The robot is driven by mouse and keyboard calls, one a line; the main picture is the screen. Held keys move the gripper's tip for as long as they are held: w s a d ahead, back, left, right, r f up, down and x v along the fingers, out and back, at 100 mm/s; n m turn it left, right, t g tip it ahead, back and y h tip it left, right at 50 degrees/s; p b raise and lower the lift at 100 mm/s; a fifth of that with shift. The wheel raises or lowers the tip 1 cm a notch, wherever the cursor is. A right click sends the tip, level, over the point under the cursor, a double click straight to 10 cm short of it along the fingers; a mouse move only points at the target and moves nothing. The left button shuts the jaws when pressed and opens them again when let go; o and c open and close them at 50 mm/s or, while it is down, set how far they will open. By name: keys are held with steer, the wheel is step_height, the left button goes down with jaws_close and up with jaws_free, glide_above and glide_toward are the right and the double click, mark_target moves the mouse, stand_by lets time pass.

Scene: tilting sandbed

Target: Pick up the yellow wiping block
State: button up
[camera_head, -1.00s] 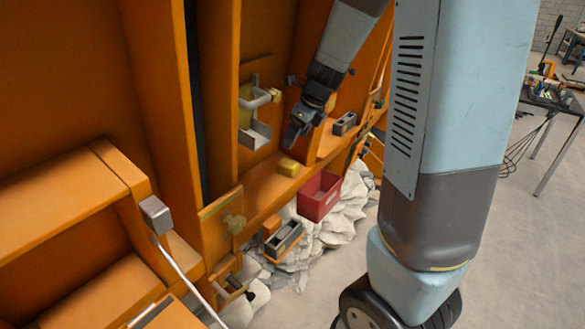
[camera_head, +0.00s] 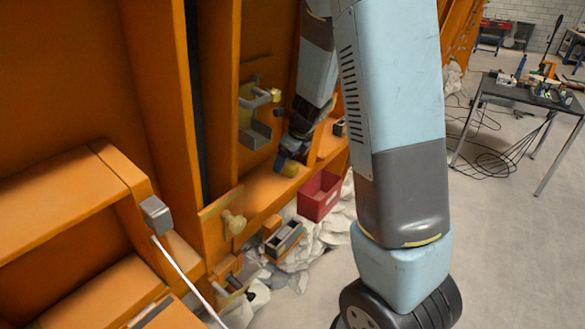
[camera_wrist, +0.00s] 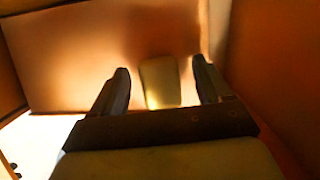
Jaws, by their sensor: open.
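The yellow wiping block (camera_head: 290,170) lies on an orange ledge (camera_head: 262,193). My gripper (camera_head: 283,161) is just above and beside it, hiding part of it in the head view. In the wrist view the block (camera_wrist: 160,82) lies ahead between the two open fingers of my gripper (camera_wrist: 163,85), with a gap on each side. I cannot tell how far the fingertips are above the ledge.
A red bin (camera_head: 319,196) stands below the ledge on pale rock-like material. A grey slotted block (camera_head: 285,240) lies left of it. A grey bracket (camera_head: 258,133) juts from the orange wall. A grey block (camera_head: 340,127) lies right of my gripper.

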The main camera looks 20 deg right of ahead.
steer(key=shift+x, duration=0.75)
steer(key=c, duration=1)
